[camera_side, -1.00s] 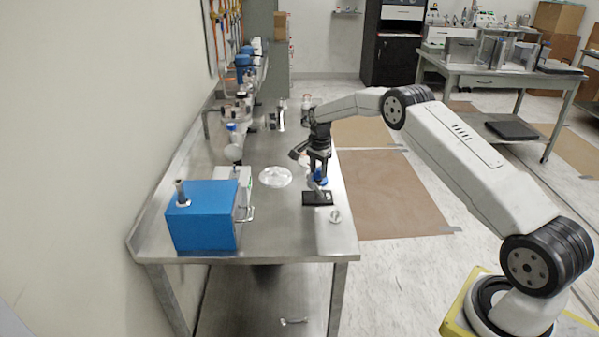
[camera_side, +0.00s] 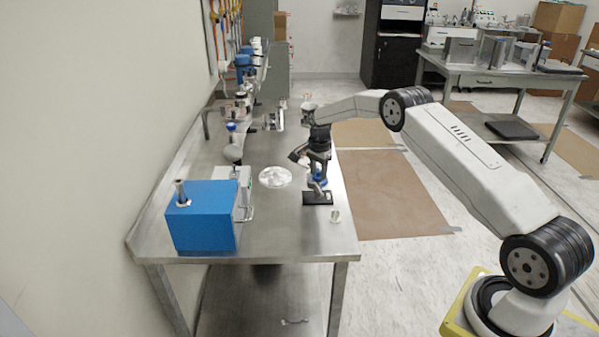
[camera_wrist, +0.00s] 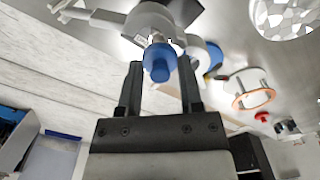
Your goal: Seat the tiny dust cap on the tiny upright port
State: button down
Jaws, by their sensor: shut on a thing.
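My gripper (camera_side: 318,172) points down at the right part of the metal bench. It also shows in the wrist view (camera_wrist: 160,80), shut with a small blue cylindrical cap (camera_wrist: 160,62) between its two dark fingers. In the side view the blue piece (camera_side: 319,180) shows just above a silvery fitting (camera_side: 318,189) on a black base (camera_side: 317,199). Beyond the cap in the wrist view, a pale metal fitting stands near the dark base (camera_wrist: 184,9). The port's top is hidden, and I cannot tell whether the cap touches it.
A blue box (camera_side: 203,218) with a metal neck stands front left. A round clear dish (camera_side: 275,177) lies left of the base. A small pale fitting (camera_side: 335,215) sits near the right edge. Several instruments line the wall. The bench (camera_side: 285,230) is clear in front.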

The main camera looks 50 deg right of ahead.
jog(key=shift+f, duration=0.25)
dwell(0.3)
jog(key=shift+c, duration=0.8)
grip_release()
jog(key=shift+w+r, duration=0.1)
jog(key=shift+r, duration=0.05)
jog(key=shift+r, duration=0.2)
jog(key=shift+s+r, duration=0.2)
jog(key=shift+r, duration=3.4)
jog(key=shift+a, duration=0.15)
